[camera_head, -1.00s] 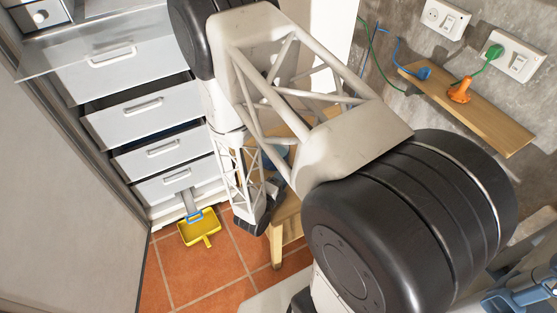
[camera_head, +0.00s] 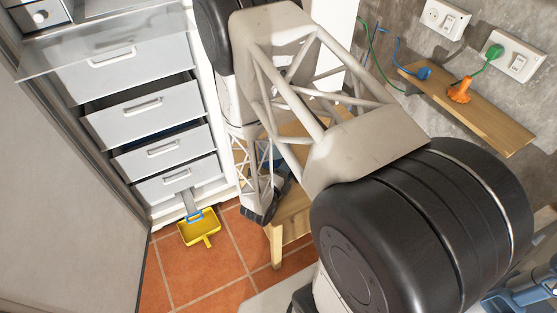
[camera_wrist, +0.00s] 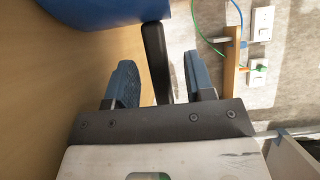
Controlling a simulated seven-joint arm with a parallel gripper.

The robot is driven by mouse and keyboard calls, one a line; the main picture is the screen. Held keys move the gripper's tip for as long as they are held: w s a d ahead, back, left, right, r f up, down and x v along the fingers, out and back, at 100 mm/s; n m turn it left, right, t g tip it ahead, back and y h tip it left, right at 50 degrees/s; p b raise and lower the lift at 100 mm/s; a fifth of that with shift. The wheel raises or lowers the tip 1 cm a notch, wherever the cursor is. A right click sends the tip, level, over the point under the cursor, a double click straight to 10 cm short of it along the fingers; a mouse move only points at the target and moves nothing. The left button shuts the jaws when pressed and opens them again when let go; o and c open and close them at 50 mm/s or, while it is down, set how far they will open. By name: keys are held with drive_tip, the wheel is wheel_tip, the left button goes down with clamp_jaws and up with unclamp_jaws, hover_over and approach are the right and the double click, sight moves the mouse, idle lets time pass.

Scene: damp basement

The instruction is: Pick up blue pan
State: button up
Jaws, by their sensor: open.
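The blue pan (camera_wrist: 105,12) shows in the wrist view at the top, cut off by the frame edge. Its black handle (camera_wrist: 156,62) points down toward my gripper (camera_wrist: 158,62). My gripper is open, with one blue-grey finger on each side of the handle. The handle lies between the fingers, with a gap visible on both sides. A wooden surface (camera_wrist: 40,90) lies beside the pan on the left. In the head view my arm covers most of this area, and only bits of blue show behind the lattice link.
A wooden table (camera_head: 290,220) stands behind my arm. An open cabinet with drawers (camera_head: 150,118) is at left, with a yellow dustpan (camera_head: 200,228) on the tiled floor below. A wooden shelf (camera_head: 490,115) with plugs and cables is on the right wall.

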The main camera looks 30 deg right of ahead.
drive_tip(key=shift+w+d, duration=0.35)
drive_tip(key=shift+d, duration=0.3)
clamp_jaws()
idle(0.4)
